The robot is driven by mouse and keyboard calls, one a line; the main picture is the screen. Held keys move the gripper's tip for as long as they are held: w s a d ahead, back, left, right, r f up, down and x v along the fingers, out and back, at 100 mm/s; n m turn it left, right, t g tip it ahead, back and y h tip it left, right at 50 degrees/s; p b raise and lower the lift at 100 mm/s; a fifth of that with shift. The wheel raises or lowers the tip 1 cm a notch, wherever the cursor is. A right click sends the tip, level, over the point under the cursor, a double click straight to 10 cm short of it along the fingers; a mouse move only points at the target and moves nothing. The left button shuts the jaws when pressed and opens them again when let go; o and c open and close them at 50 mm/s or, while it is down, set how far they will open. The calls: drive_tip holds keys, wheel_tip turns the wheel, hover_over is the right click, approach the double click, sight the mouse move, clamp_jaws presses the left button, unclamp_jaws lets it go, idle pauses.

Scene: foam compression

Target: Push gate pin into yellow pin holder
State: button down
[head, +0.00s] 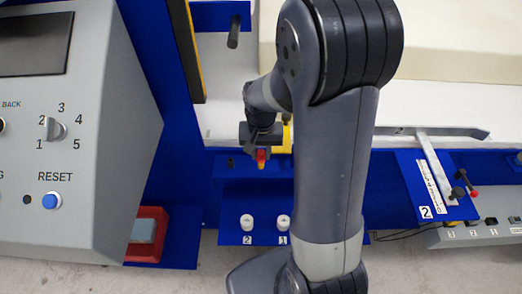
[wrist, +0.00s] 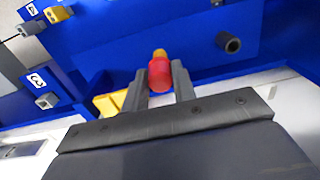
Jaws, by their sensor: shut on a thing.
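My gripper (head: 262,146) is near the blue panel in the middle of the head view. It is shut on a red pin (head: 261,155), which I take to be the gate pin. In the wrist view my gripper (wrist: 160,82) has its fingers on either side of the red pin (wrist: 160,75). A small yellow tip shows just beyond the red part. A yellow bracket-like piece (head: 287,138), perhaps the pin holder, stands right beside my gripper. It also shows left of the fingers in the wrist view (wrist: 109,103). Whether the pin touches it is hidden.
White knobs (head: 247,222) numbered 2 and 1 sit on the blue panel below. A dark round peg (wrist: 228,43) stands right of the pin. A grey control console (head: 75,140) and red-framed button (head: 147,234) are left. A metal lever (head: 436,170) is right.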

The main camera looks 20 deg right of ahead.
sight(261, 152)
drive_tip(key=shift+f, duration=0.25)
drive_tip(key=c, duration=1.1)
unclamp_jaws()
drive_tip(key=shift+r, duration=0.25)
drive_tip(key=shift+r+p, duration=2.35)
drive_tip(key=shift+r, duration=0.5)
wheel_tip(261, 152, up, 11)
drive_tip(key=shift+f, duration=0.15)
drive_tip(key=shift+f, duration=0.1)
